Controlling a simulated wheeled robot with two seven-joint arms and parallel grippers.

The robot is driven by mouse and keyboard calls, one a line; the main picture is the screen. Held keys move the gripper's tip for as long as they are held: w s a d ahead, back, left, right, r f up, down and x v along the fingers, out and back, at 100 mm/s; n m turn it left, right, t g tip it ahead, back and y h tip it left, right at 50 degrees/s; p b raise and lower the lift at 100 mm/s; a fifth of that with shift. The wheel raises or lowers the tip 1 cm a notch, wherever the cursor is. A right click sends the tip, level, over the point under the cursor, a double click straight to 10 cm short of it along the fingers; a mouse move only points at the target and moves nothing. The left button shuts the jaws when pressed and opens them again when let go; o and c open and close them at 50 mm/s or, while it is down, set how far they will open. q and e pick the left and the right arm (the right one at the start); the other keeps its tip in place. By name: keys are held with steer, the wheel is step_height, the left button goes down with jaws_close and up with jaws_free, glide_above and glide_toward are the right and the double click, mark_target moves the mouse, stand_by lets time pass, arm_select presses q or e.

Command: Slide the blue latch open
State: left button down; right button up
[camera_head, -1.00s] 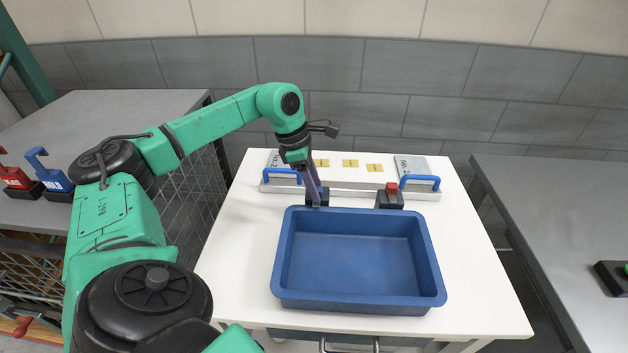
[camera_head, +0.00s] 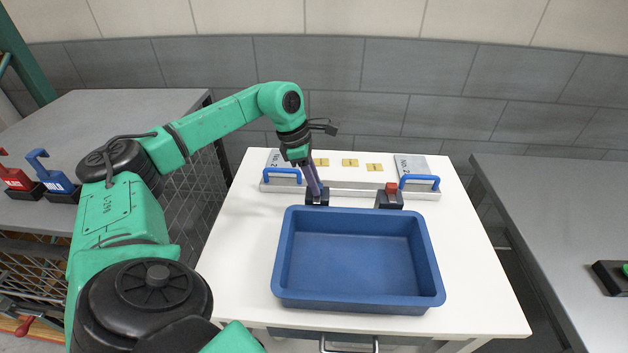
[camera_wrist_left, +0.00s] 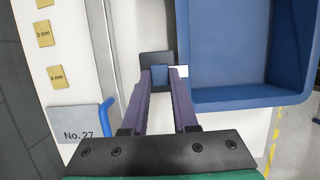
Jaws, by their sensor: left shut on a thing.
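The blue latch (camera_wrist_left: 160,76) sits on a small black block (camera_head: 311,201) at the back of the white table, behind the blue bin. My left gripper (camera_head: 319,193) reaches down to this block with its two purple fingers. In the left wrist view the fingertips of my left gripper (camera_wrist_left: 161,71) stand on either side of the latch, shut on it. The fingers hide much of the latch in the head view. My right gripper is in neither view.
A blue bin (camera_head: 432,250) stands empty just in front of the block. A second black block with a red latch (camera_head: 391,188) is to the right. A metal rail with blue handles (camera_head: 281,176) runs behind. Yellow thickness labels (camera_head: 350,163) lie beyond.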

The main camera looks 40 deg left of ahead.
arm_select(q)
steer(key=shift+w+a+r+p, duration=0.15)
steer(key=shift+w+a+p, duration=0.25)
steer(key=shift+w, duration=0.2)
steer(key=c, duration=0.6)
jaws_free()
step_height(320, 180, up, 6)
steer(key=p, duration=0.5)
